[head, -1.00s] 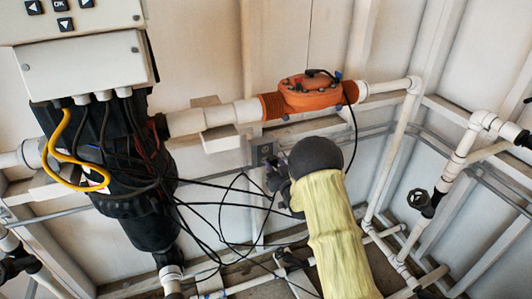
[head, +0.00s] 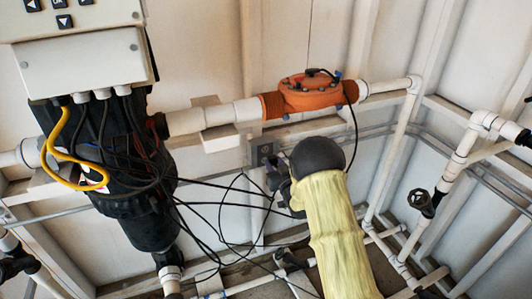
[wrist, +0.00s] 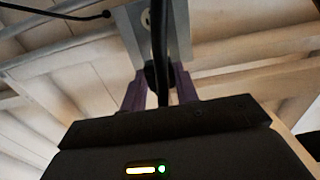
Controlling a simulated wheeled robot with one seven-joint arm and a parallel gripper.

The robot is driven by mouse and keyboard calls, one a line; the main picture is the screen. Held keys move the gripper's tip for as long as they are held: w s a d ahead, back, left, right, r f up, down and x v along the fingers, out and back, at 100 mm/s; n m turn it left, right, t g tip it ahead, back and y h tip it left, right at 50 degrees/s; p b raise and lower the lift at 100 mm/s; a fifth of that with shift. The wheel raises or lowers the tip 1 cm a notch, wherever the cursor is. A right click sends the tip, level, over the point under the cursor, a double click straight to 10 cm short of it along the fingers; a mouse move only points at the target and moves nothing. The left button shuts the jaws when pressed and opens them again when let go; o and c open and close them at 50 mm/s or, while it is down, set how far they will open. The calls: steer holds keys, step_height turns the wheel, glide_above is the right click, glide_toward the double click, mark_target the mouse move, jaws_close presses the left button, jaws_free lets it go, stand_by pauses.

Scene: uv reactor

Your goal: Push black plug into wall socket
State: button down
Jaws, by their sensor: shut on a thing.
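The grey wall socket (head: 265,149) is on the rail below the white pipe, just above my gripper in the head view. In the wrist view, its grey housing (wrist: 181,38) is straight ahead, partly behind a black cable. My gripper (head: 273,166) is close to the socket's front, below it in the picture. In the wrist view, its purple fingers (wrist: 159,74) are shut on the black plug (wrist: 151,74), from which the cable appears to run. The plug is mostly hidden between the fingers, and I cannot tell whether it touches or enters the socket.
A black pump unit (head: 125,170) with a yellow cable (head: 62,160) stands at left under a white control box (head: 85,65). An orange flow meter (head: 310,93) sits on the white pipe above. Loose black cables (head: 215,205) hang left of my gripper.

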mark_target(274, 163)
steer(key=shift+b+x, duration=0.95)
steer(key=shift+x, duration=1.9)
stand_by(2.2)
steer(key=shift+v, duration=1)
steer(key=shift+w+b, duration=0.1)
steer(key=shift+b, duration=0.35)
stand_by(1.5)
